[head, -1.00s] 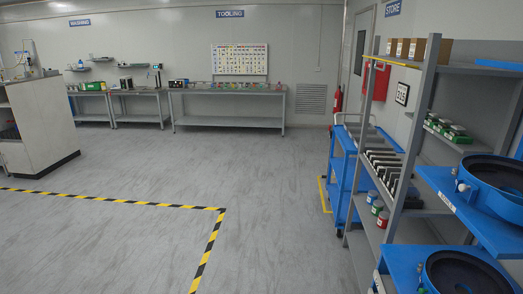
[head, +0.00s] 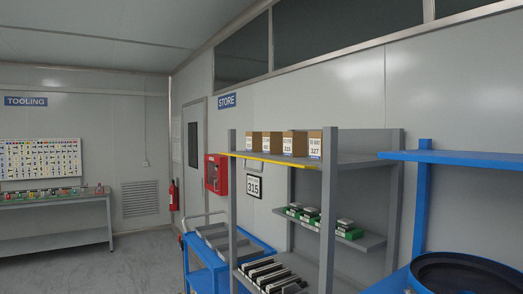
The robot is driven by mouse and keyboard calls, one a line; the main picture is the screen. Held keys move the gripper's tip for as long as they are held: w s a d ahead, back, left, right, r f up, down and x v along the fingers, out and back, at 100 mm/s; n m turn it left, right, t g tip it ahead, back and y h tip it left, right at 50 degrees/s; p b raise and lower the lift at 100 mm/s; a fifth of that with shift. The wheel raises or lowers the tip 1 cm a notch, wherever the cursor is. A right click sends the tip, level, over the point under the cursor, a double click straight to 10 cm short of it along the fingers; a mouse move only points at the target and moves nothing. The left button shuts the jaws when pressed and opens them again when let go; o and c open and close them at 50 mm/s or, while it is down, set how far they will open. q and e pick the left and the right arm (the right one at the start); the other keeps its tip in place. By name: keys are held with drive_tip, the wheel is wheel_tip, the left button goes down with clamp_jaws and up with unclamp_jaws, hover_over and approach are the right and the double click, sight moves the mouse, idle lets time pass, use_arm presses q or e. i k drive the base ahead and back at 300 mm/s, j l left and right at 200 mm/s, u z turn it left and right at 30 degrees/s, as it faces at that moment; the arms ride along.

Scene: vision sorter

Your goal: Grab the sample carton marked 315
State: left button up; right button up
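Several brown cartons with white labels stand in a row on the top shelf (head: 350,161) of the grey rack, under the STORE sign. The rightmost carton (head: 315,145) has a label that seems to read 327. The carton to its left (head: 294,144) has a label too small to read surely. Two more cartons stand further left, the leftmost carton (head: 253,144) and the one beside it (head: 272,144), with labels I cannot read. A framed wall sign (head: 253,187) below the shelf reads 315. Neither of my grippers shows.
A blue trolley (head: 213,258) stands left of the rack. Lower shelves hold green-and-white boxes (head: 350,230) and dark slotted items (head: 268,274). A blue rack (head: 450,157) with a black round part (head: 465,272) stands at right. Floor (head: 140,262) at left is clear.

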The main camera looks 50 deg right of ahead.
sight(295, 144)
drive_tip(key=i, duration=1.7)
drive_tip(key=i+j, duration=0.1)
drive_tip(key=i, duration=1.6)
drive_tip(key=i+z, duration=0.1)
drive_tip(key=z, duration=0.3)
drive_tip(key=i+z, duration=0.1)
drive_tip(key=z, duration=0.3)
drive_tip(key=i+z, duration=0.1)
drive_tip(key=z, duration=0.65)
drive_tip(key=i+j, duration=0.05)
drive_tip(key=j, duration=0.05)
